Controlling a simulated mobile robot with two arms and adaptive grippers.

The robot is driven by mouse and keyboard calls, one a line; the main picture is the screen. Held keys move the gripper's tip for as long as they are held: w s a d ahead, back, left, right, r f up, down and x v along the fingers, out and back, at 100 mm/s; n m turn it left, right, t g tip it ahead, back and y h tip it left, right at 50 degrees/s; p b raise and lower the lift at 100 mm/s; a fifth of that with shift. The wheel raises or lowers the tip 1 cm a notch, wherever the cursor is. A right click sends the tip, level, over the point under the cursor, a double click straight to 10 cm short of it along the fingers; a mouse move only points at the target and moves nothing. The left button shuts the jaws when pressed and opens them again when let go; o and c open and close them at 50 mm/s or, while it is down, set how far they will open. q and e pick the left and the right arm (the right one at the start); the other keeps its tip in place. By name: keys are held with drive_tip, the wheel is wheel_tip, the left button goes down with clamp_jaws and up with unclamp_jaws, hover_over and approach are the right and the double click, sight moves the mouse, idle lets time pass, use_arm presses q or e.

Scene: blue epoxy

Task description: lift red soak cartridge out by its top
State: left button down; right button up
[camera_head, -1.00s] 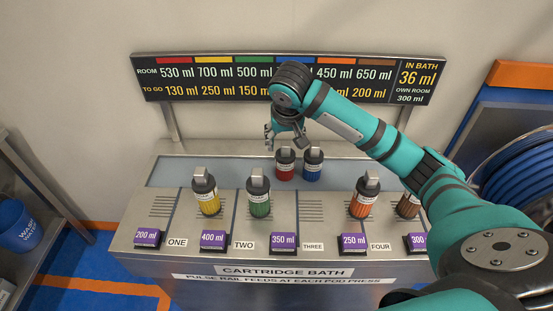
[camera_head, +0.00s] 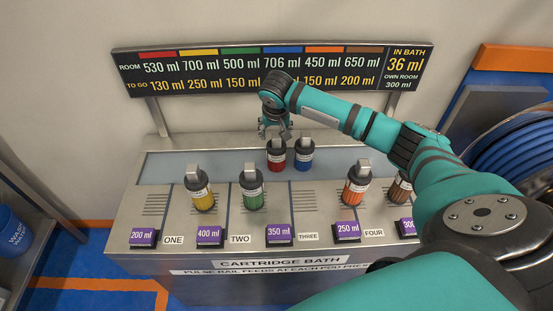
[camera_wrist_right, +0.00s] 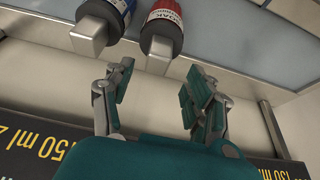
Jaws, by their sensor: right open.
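The red soak cartridge (camera_head: 276,160) stands upright in the bath at the back, with a black cap and grey top tab. The blue cartridge (camera_head: 303,158) stands close on its right. My right gripper (camera_head: 276,130) is just above and behind the red cartridge's top, partly overlapping it in the head view. In the wrist view the right gripper (camera_wrist_right: 157,75) is open and empty. The red cartridge (camera_wrist_right: 164,20) and its grey tab lie just beyond the fingertips, roughly in line with the gap; the blue cartridge (camera_wrist_right: 115,10) is to the left. My left gripper is not in view.
Yellow (camera_head: 202,192), green (camera_head: 252,190), orange (camera_head: 355,188) and brown (camera_head: 399,188) cartridges stand on the front slope. A black volume board (camera_head: 270,72) stands behind. A blue hose reel (camera_head: 520,145) is at right. The bath's left part is free.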

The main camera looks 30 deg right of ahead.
sight(276, 136)
drive_tip(key=x, duration=0.2)
drive_tip(key=p+x, duration=0.1)
drive_tip(key=x, duration=0.2)
drive_tip(key=shift+s+d+f, duration=0.1)
drive_tip(key=shift+s+f, duration=0.1)
drive_tip(key=shift+c, duration=0.3)
clamp_jaws()
drive_tip(key=shift+r, duration=0.1)
